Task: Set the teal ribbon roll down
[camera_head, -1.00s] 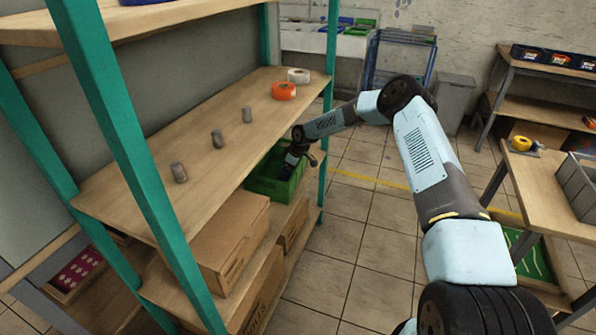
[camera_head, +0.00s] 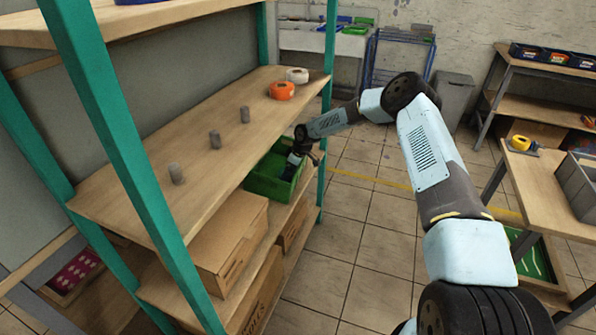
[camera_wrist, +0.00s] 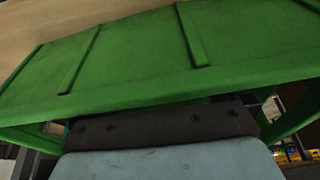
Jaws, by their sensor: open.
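I cannot make out a teal ribbon roll in either view. My gripper (camera_head: 288,173) reaches down into the green crate (camera_head: 262,187) on the lower shelf of the teal-posted rack. Its fingertips are hard to make out against the dark inside of the crate. My gripper is open. In the wrist view the ribbed green wall of the crate (camera_wrist: 140,55) fills much of the picture, very close. The inside of the crate is mostly hidden.
Cardboard boxes (camera_head: 228,245) stand beside the crate. A table (camera_head: 555,195) with a yellow roll (camera_head: 520,142) is at the right. Tiled floor lies between.

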